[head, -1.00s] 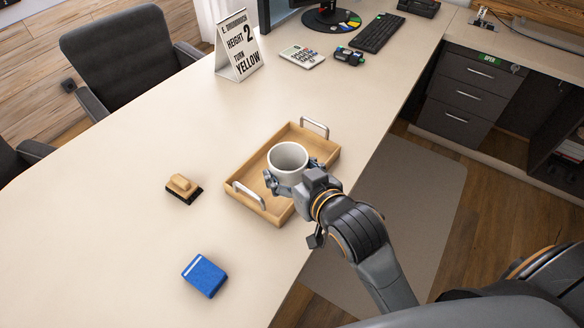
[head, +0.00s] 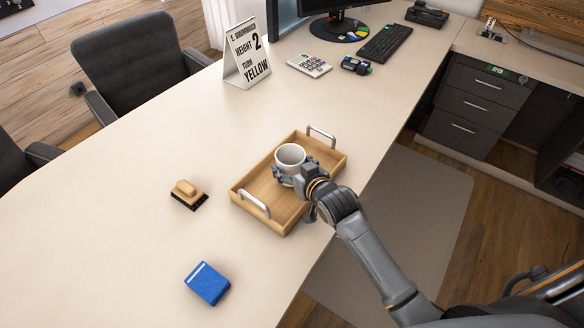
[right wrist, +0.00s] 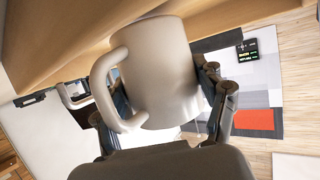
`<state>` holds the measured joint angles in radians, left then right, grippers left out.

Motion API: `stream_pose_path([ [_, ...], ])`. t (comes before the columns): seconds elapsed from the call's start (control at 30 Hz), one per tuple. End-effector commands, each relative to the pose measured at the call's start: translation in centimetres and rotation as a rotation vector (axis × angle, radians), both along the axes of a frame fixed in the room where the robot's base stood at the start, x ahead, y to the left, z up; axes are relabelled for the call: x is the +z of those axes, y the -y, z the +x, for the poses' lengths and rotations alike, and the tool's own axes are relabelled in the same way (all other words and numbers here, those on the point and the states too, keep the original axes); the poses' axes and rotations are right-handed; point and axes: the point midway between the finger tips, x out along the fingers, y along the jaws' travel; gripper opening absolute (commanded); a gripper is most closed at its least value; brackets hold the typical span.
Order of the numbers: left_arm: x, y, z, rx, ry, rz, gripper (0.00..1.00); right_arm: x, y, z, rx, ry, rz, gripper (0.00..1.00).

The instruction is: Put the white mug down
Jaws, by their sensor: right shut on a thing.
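The white mug (head: 290,156) is upright over the wooden tray (head: 243,196) on the desk in the head view. My right gripper (head: 287,176) is shut on the mug from its near right side. In the right wrist view the mug (right wrist: 160,70) fills the middle, its handle at the left, between the fingers of my right gripper (right wrist: 165,105). I cannot tell whether the mug's base touches the tray floor. My left gripper is not in view.
A brush with a wooden grip (head: 187,194) and a blue box (head: 207,284) lie left of the tray.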

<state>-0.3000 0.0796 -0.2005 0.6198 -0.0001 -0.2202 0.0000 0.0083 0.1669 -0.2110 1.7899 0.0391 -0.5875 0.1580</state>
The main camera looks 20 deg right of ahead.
Motion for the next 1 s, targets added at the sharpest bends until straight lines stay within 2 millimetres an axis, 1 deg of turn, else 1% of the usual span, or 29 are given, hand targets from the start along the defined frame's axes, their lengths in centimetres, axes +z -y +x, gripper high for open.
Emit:
stream_pose_path([
  [0.1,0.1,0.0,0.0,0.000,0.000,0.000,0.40,-0.9,0.0,0.1,0.000,0.004,0.000,0.28],
  [0.47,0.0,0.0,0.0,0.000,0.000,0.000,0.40,-1.4,0.0,0.0,0.000,0.005,0.001,0.28],
  [0.5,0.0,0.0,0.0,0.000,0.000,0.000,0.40,-1.5,0.0,0.0,0.000,0.002,0.000,0.76],
  [0.6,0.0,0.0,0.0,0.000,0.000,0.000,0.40,-1.5,0.0,0.0,0.000,0.002,0.000,0.94],
  [0.9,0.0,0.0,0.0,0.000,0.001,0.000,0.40,-1.4,0.0,0.0,0.000,0.002,0.000,0.94],
  [1.0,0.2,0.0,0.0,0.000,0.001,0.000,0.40,-1.1,0.0,0.0,0.000,0.003,0.000,0.94],
])
